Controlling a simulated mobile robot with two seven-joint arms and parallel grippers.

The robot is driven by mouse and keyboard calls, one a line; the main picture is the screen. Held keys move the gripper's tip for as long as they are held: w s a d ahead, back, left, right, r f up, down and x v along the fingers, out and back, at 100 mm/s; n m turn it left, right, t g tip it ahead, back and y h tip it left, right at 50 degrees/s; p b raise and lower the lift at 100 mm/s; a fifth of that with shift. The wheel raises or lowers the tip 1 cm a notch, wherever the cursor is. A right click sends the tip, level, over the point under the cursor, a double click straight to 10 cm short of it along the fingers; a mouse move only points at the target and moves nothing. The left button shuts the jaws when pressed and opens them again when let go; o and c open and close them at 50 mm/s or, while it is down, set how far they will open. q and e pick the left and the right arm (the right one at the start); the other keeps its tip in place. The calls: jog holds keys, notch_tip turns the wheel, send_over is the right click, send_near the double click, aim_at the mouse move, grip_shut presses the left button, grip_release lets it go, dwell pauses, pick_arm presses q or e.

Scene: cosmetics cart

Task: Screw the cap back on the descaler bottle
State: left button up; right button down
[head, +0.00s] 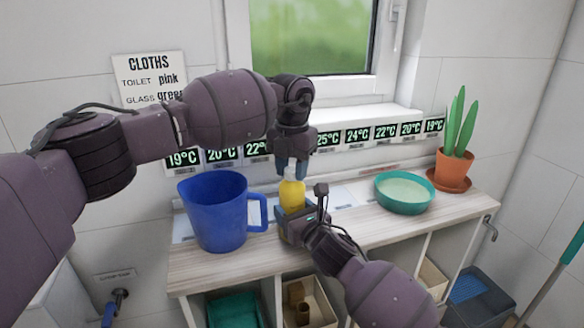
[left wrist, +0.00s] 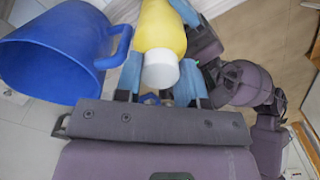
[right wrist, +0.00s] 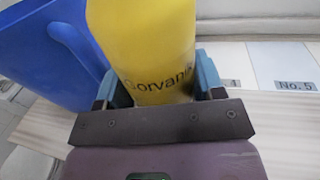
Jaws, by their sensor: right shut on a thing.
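The descaler bottle (head: 291,194) is yellow and upright above the shelf top, beside the blue jug. Its label shows in the right wrist view (right wrist: 150,50). My right gripper (right wrist: 162,88) is shut on the bottle's body, one finger on each side. A white cap (left wrist: 161,70) is at the top of the bottle; whether it is threaded on cannot be told. My left gripper (head: 292,171) points down from above, and its blue fingers (left wrist: 162,82) stand on either side of the cap, open around it.
A blue jug (head: 216,212) stands close left of the bottle, its handle towards it. A teal bowl (head: 404,193) and a potted plant (head: 452,170) stand to the right on the wooden shelf top (head: 355,235). The window sill and wall are behind.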

pick_arm(q)
jog(key=shift+c, duration=0.4)
jog(key=o, duration=1.1)
notch_tip(320, 180, up, 12)
jog(key=shift+r, duration=0.1)
pick_arm(e)
jog(key=shift+c, duration=0.8)
grip_release()
